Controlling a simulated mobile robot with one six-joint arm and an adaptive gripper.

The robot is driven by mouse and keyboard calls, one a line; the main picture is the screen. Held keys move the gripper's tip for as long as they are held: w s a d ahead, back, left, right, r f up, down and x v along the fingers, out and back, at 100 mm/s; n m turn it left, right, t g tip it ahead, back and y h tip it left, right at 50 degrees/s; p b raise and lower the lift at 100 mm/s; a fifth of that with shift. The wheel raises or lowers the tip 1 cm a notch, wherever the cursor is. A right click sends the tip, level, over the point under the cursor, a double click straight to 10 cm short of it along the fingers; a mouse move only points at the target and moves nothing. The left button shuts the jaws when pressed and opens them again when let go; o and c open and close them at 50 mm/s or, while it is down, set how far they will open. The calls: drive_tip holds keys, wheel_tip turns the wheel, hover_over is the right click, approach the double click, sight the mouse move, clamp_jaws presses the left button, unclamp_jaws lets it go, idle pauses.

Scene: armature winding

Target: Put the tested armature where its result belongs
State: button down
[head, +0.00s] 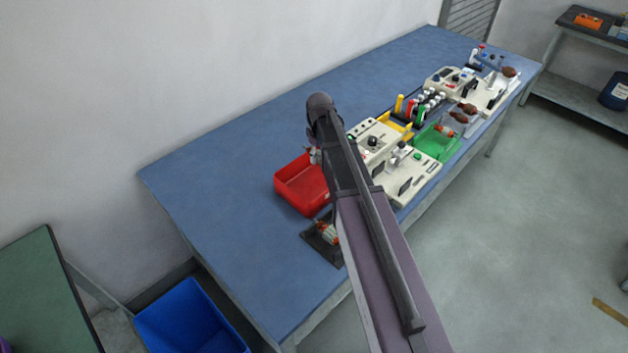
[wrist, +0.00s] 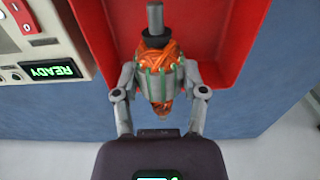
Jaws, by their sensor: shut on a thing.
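My gripper (wrist: 160,85) is shut on an armature (wrist: 158,55) with orange windings, green slot strips and a grey shaft. In the wrist view the armature overlaps the near part of the red bin (wrist: 222,72); I cannot tell its height above it. In the head view my arm hides most of my gripper (head: 315,156) and part of the red bin (head: 290,190). A green bin (head: 436,143) stands on the bench farther right. A tester with a green display reading READY (wrist: 53,71), upside down, is left of the red bin in the wrist view.
The blue bench (head: 235,150) is clear left of the red bin. Another wound part (head: 327,231) sits on a dark pad near the front edge. Testers, a yellow tray (head: 393,124) and tools crowd the right side. A blue crate (head: 190,320) stands on the floor.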

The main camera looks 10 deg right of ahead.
drive_tip(key=shift+f, duration=0.15)
idle(0.3)
drive_tip(key=shift+f+b, duration=2.85)
drive_tip(key=shift+b, duration=0.15)
drive_tip(key=shift+c, duration=0.4)
unclamp_jaws()
drive_tip(key=shift+w+r, duration=0.1)
drive_tip(key=shift+r, duration=0.05)
wheel_tip(320, 180, up, 9)
drive_tip(key=p, duration=0.9)
